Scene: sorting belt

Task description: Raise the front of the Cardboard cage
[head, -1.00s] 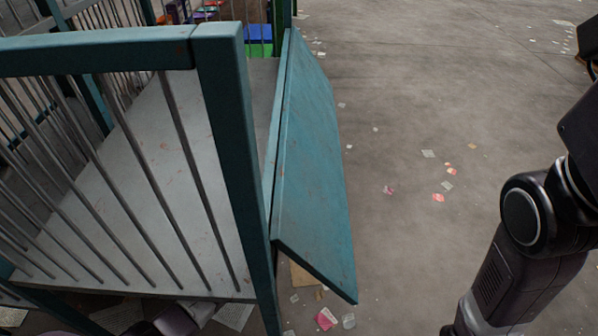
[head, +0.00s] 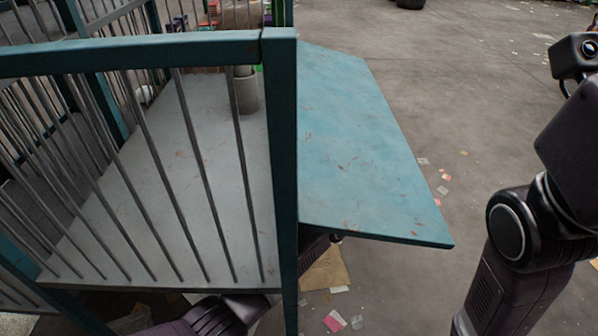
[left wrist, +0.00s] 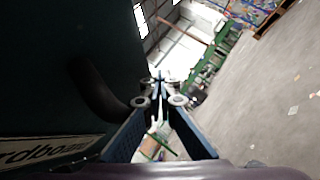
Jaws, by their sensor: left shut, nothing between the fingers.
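The Cardboard cage has a teal frame (head: 284,180), grey bars and a pale floor (head: 160,190), in the left half of the head view. Its teal front panel (head: 360,160) stands out to the right of the frame, raised close to level. My left arm (head: 215,315) passes low below the cage; its gripper is hidden there under the panel. In the left wrist view my left gripper (left wrist: 160,82) is shut and empty. A dark surface with a white label (left wrist: 45,150) reading "rdboa…" fills the left side, close to the fingers. My right gripper is out of view.
A grey cylinder (head: 246,92) stands at the far end of the cage floor. The concrete floor (head: 450,90) to the right is open, with paper scraps. A brown cardboard piece (head: 325,270) lies below the panel. My right arm (head: 510,240) is at the right edge.

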